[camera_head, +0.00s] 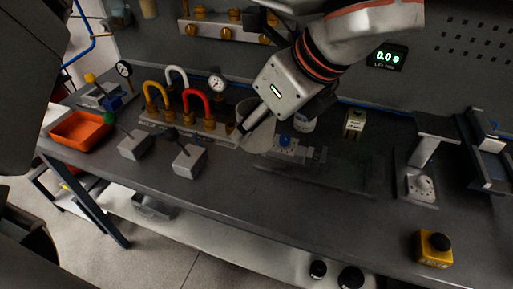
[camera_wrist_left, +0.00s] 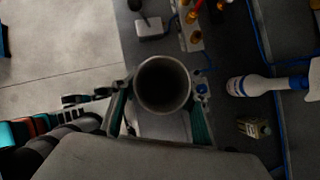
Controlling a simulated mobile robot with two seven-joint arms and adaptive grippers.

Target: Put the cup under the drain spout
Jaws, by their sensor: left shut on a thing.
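My left gripper (camera_head: 256,125) is shut on a grey round cup (camera_head: 259,141). In the left wrist view, the cup (camera_wrist_left: 163,84) stands between the two fingers of the gripper (camera_wrist_left: 160,118), its open mouth facing the camera and its inside looking empty. In the head view it is over the bench, just left of a small fitting with a blue knob (camera_head: 285,142). The knob also shows close to the cup's right side in the wrist view (camera_wrist_left: 202,88). I cannot pick out the drain spout for certain. Whether the cup touches the bench is unclear. My right gripper is not seen.
A manifold (camera_head: 185,128) with red, white and yellow bent hoses stands left of the cup. Two grey blocks (camera_head: 188,162) sit in front of it. An orange tray (camera_head: 82,131) is at far left. A bottle (camera_wrist_left: 250,86) and yellow box (camera_head: 354,123) stand behind. The front-centre bench is clear.

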